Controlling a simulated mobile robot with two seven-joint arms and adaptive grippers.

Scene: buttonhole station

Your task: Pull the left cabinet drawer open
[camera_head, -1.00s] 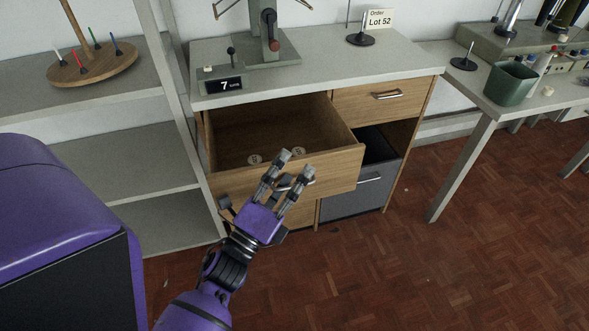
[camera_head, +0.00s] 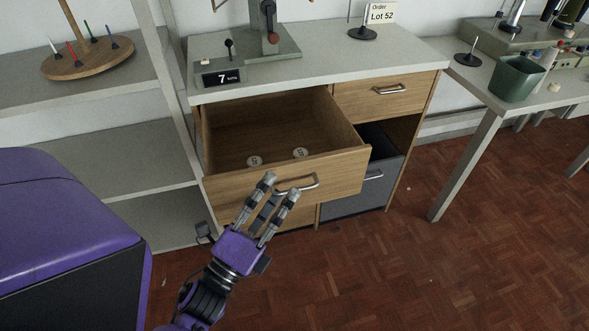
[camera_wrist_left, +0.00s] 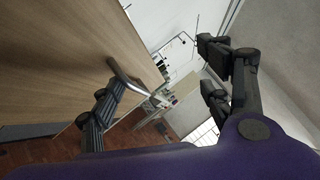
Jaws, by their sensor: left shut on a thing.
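The left cabinet drawer (camera_head: 235,189) is wooden and stands well out of the cabinet, with its inside in sight. My right gripper is not in view.
A closed wooden drawer (camera_head: 385,96) and a grey drawer (camera_head: 355,196) are to the right. Grey shelves (camera_head: 130,165) stand close on the left. A table (camera_head: 470,85) with a green bin (camera_head: 514,79) stands at right. The parquet floor (camera_head: 350,275) is clear.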

